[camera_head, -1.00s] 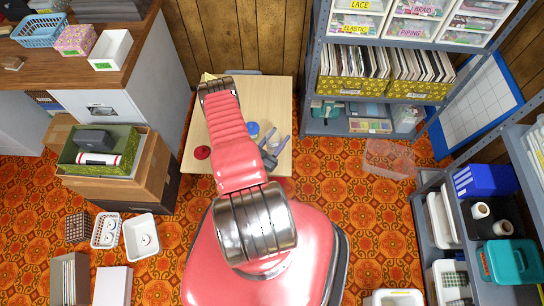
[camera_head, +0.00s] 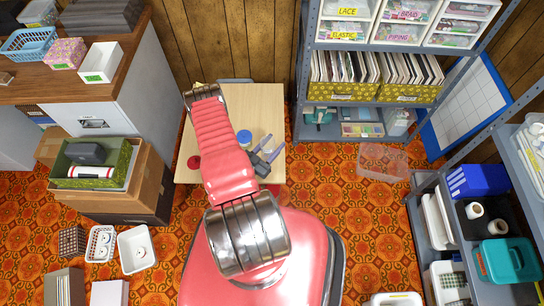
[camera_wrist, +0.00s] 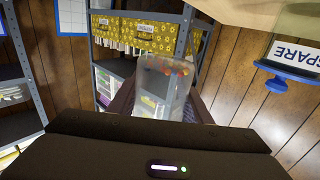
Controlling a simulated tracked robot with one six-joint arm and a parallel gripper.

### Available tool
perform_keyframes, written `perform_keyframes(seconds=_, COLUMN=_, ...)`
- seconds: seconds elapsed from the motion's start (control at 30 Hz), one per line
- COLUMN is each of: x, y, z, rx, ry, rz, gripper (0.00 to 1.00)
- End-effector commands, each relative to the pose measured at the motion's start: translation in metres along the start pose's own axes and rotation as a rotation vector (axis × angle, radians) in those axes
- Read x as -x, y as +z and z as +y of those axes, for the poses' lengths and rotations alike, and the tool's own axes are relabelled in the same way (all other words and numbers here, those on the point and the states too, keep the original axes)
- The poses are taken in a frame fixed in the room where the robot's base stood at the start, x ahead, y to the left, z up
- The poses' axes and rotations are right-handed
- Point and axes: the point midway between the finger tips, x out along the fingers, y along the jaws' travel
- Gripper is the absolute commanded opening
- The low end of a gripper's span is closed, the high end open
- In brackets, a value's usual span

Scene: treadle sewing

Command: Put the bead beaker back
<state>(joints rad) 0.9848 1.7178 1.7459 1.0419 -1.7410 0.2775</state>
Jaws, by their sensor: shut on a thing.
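The bead beaker (camera_wrist: 160,85) is a clear vessel with coloured beads, seen in the wrist view. That view is upside down, so the beads at its upper end in the picture lie at the beaker's bottom. My gripper (camera_wrist: 162,103) is shut on the beaker, a finger on each side. In the head view my gripper (camera_head: 272,150) is over the right part of the light wooden table (camera_head: 262,98). The beaker is hard to make out there. A blue-lidded jar (camera_head: 244,137) stands on the table beside my gripper; its label reads SPARE in the wrist view (camera_wrist: 292,55).
A red round object (camera_head: 193,162) lies at the table's left edge. A grey shelf unit (camera_head: 345,101) with yellow boxes stands right of the table. A clear bin (camera_head: 383,161) is on the floor before it. Stacked boxes (camera_head: 150,190) stand left.

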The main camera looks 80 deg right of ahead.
Motion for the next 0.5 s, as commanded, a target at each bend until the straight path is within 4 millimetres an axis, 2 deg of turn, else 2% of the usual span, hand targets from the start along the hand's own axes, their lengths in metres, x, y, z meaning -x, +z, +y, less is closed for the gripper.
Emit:
perform_keyframes(seconds=0.1, x=0.000, y=0.018, z=0.001, rx=0.000, ry=0.000, rz=0.000, gripper=0.21)
perform_keyframes(seconds=0.23, x=0.000, y=0.032, z=0.001, rx=0.000, ry=0.001, rz=0.000, gripper=0.21)
perform_keyframes(seconds=0.5, x=0.000, y=0.038, z=0.001, rx=-0.001, ry=0.002, rz=0.000, gripper=0.21)
